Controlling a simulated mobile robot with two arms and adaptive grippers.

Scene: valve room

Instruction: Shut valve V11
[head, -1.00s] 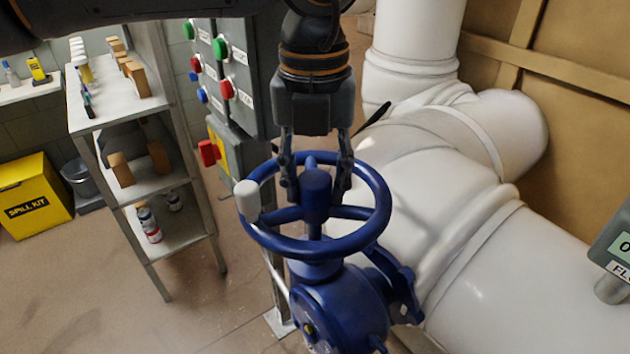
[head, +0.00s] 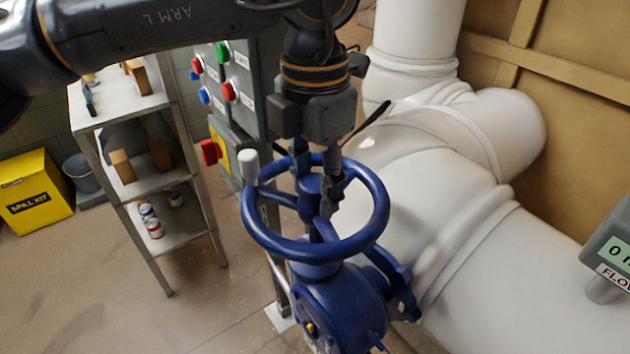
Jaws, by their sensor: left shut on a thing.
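A blue valve with a handwheel (head: 372,232) stands in the middle of the head view, on a blue body (head: 345,300). The wheel has a white knob (head: 248,166) at its left rear rim. I see no V11 label on it. My left gripper (head: 318,192) points down into the wheel, with its fingers shut around the central hub among the spokes. The fingers partly hide the hub and the far rim. My right gripper is not in view.
Large white pipes (head: 480,275) fill the right side behind the valve. A flow meter (head: 608,250) is at the right edge. A panel with buttons and a red switch (head: 210,152) stands behind the wheel. A shelf (head: 130,110) and a yellow spill kit (head: 32,195) are at left.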

